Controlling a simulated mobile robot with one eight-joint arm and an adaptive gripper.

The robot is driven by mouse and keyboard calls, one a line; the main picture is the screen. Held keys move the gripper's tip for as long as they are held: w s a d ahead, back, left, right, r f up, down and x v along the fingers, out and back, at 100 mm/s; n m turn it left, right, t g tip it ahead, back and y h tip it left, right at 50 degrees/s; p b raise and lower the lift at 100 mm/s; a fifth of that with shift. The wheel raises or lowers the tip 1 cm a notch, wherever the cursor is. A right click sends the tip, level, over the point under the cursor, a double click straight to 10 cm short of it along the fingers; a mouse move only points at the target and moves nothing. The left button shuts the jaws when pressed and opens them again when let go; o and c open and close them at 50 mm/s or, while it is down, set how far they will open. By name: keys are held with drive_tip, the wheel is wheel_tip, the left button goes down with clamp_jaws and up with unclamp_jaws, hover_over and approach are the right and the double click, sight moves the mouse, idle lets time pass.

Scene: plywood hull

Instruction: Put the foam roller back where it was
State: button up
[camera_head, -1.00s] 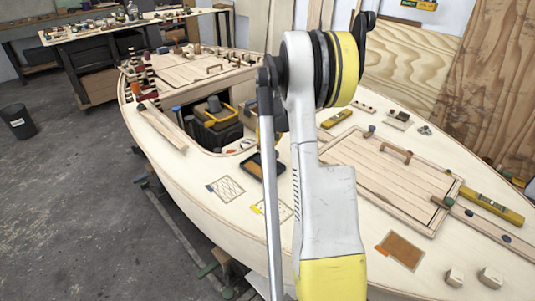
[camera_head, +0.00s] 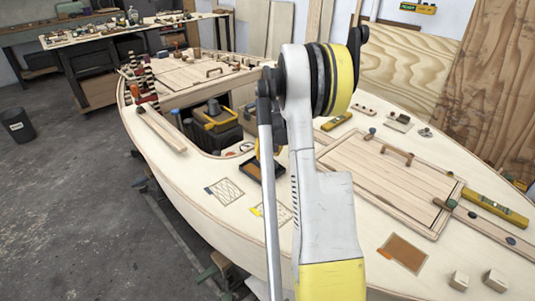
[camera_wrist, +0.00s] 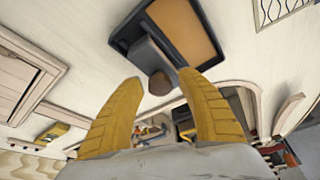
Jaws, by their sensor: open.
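A dark tray with a tan inside (camera_wrist: 195,32) lies on the pale deck in the wrist view. It also shows in the head view as a dark tray (camera_head: 251,170), partly behind my arm. A grey piece with a brown rounded end, which looks like the foam roller (camera_wrist: 145,54), rests in or over the tray's edge; I cannot tell which. My gripper (camera_wrist: 160,82) is open, with its two yellow fingers on either side of the brown end. I cannot tell whether they touch it. In the head view my arm hides most of the gripper and the roller.
An open cockpit with a yellow-and-black toolbox (camera_head: 214,118) lies left of the tray.

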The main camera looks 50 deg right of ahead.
drive_tip(key=p+v, duration=0.4)
drive_tip(key=v, duration=0.8)
drive_tip(key=shift+r, duration=0.25)
drive_tip(key=a+r+n, duration=0.1)
drive_tip(key=a+r, duration=0.2)
drive_tip(key=a, duration=0.4)
drive_tip(key=a+r+n+t, duration=0.1)
drive_tip(key=a+r, duration=0.3)
drive_tip(key=a, duration=0.4)
drive_tip(key=a+r+n, duration=0.1)
drive_tip(key=a+r, duration=0.2)
drive_tip(key=a, duration=0.4)
drive_tip(key=s+a+n+t+y, duration=0.1)
drive_tip(key=s+a, duration=0.6)
drive_tip(key=a, duration=0.4)
drive_tip(key=s+a+n+t+y, duration=0.1)
drive_tip(key=s+a+n, duration=0.1)
drive_tip(key=s+a, duration=0.5)
drive_tip(key=a, duration=0.3)
drive_tip(key=shift+s+a, duration=0.4)
drive_tip(key=shift+r, duration=0.1)
